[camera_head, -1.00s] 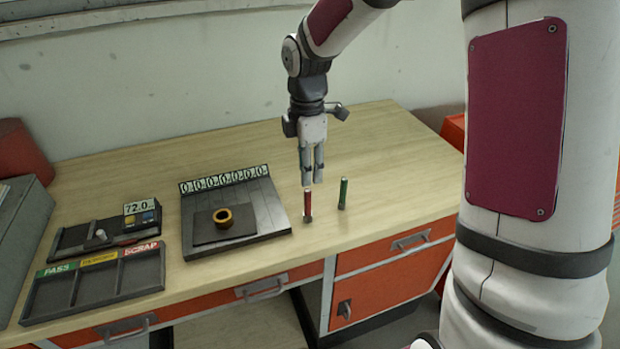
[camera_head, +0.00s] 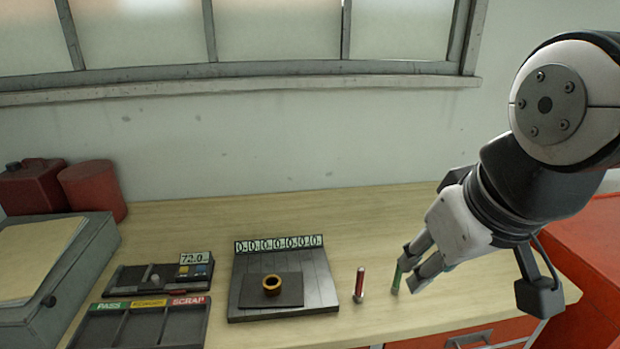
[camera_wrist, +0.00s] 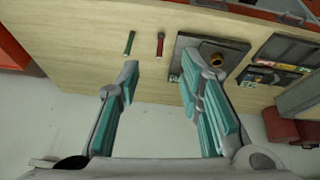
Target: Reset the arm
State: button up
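My gripper (camera_head: 410,272) is at the right in the head view, pointing down and left, over the right part of the bench. In the wrist view my gripper (camera_wrist: 158,78) has its two teal-padded fingers wide apart, with nothing between them. The green pin (camera_head: 397,279) stands on the bench, partly behind a fingertip in the head view. The green pin (camera_wrist: 129,42) and the red pin (camera_wrist: 160,44) show beyond the fingertips in the wrist view, apart from them. The red pin (camera_head: 360,284) stands upright to the left of the green one.
A dark plate fixture with number tiles (camera_head: 278,246) carries a brass ring (camera_head: 272,285). Left of it are a gauge box (camera_head: 134,279) and a PASS/SCRAP tray (camera_head: 180,326). Red canisters (camera_head: 92,188) and a grey box (camera_head: 75,271) stand far left. The bench's back middle is clear.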

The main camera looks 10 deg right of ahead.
jog(key=shift+s+m, duration=0.7)
jog(key=shift+s, duration=0.15)
jog(key=shift+o, duration=0.5)
